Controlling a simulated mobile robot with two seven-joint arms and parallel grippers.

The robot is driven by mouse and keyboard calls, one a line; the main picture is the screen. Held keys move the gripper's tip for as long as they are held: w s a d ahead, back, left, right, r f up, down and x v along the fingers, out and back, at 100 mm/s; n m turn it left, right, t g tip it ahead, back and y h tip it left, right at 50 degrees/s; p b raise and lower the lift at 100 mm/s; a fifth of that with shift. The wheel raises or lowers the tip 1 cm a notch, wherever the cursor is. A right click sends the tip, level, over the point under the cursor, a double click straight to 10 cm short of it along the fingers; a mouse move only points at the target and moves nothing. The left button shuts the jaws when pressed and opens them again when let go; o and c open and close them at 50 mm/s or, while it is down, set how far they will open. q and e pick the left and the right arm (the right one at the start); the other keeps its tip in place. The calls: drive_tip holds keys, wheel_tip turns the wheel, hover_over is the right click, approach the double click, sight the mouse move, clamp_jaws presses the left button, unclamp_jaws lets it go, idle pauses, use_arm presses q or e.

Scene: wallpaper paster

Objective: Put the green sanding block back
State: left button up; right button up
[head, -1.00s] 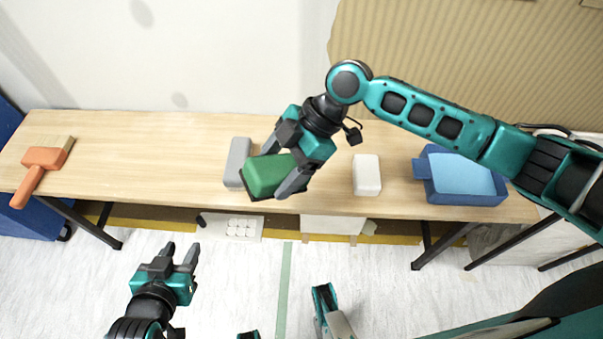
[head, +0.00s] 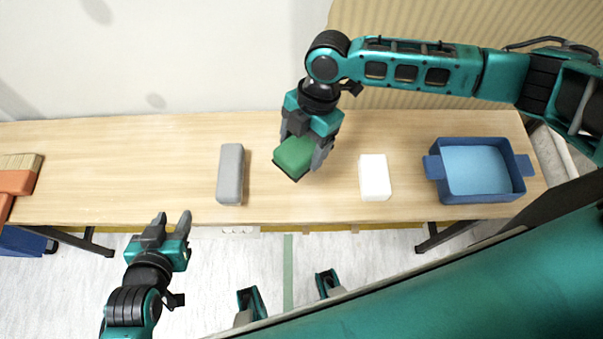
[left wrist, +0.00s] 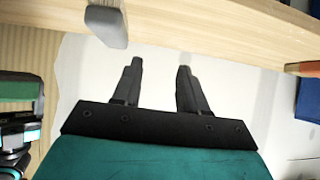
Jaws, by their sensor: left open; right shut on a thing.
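The green sanding block (head: 294,156) is gripped by my right gripper (head: 307,150) over the middle of the table in the head view. It is between the grey block and the white block, slightly tilted in the picture. I cannot tell whether its dark underside touches the table top. My left gripper (head: 172,222) is open and empty in front of the table's front edge, left of the grey block. Its open fingers also show in the left wrist view (left wrist: 158,85). A green block in a dark gripper shows at that view's left edge (left wrist: 18,90).
On the wooden table (head: 110,160) stand a grey block (head: 231,174), a white block (head: 375,177) and a blue tray (head: 480,197) with handles at the right. A brush with an orange handle (head: 15,183) lies at the far left. The table between brush and grey block is clear.

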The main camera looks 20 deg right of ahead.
drive_tip(key=b, duration=0.2)
hover_over(299, 187)
drive_tip(key=d, duration=0.1)
drive_tip(key=f, duration=0.9)
drive_tip(key=shift+w+f, duration=0.3)
drive_tip(key=shift+w, duration=0.05)
drive_tip(key=shift+f, duration=0.25)
wheel_tip(299, 187, down, 4)
drive_tip(key=shift+r+b, duration=0.2)
drive_tip(key=shift+b, duration=0.2)
drive_tip(key=shift+f, duration=0.3)
use_arm(q)
drive_tip(key=shift+w+d+f+h, duration=0.3)
drive_tip(key=shift+w+d, duration=0.3)
drive_tip(key=shift+d, duration=0.25)
use_arm(e)
drive_tip(key=shift+f, duration=0.1)
drive_tip(key=o, duration=1.1)
